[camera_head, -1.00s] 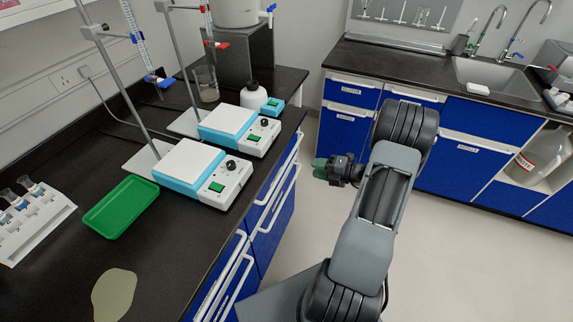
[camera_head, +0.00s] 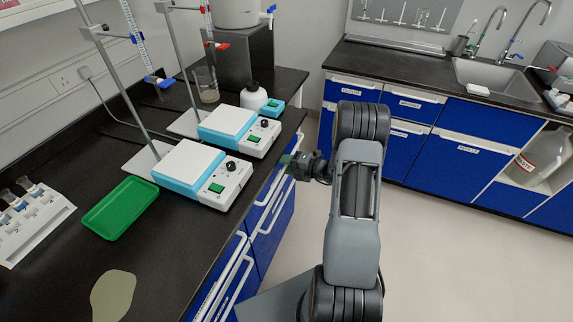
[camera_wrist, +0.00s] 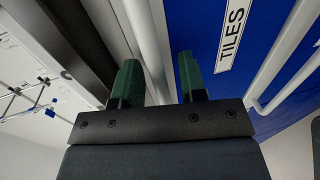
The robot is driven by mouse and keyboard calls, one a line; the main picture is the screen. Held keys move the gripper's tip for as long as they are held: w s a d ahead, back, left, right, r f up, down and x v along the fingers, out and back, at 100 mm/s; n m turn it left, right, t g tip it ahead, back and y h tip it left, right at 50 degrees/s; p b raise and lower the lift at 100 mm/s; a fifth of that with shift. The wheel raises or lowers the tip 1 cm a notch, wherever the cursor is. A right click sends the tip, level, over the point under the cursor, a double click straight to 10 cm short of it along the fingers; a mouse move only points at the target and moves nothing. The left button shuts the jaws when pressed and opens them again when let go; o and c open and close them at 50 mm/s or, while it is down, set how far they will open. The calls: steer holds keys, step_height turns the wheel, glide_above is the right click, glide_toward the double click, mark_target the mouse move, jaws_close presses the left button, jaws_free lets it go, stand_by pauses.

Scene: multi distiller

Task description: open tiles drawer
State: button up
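My gripper (camera_head: 288,164) is at the upper front edge of the left bench's blue drawers in the head view. In the wrist view, its two green fingers (camera_wrist: 158,82) are spread apart. A white bar handle (camera_wrist: 146,40) runs between them in that picture; whether either finger touches it cannot be told. The tiles drawer's blue front (camera_wrist: 203,30) carries a white label (camera_wrist: 234,28) reading TILES, right of the fingers. The drawer looks closed.
A second white handle (camera_wrist: 285,55) lies to the right in the wrist view. The black bench (camera_head: 160,235) holds two hot plates (camera_head: 203,172) and a green tray (camera_head: 121,207). The floor (camera_head: 440,245) is clear. A sink counter (camera_head: 400,70) stands behind.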

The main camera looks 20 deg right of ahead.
jaws_close()
stand_by(0.4)
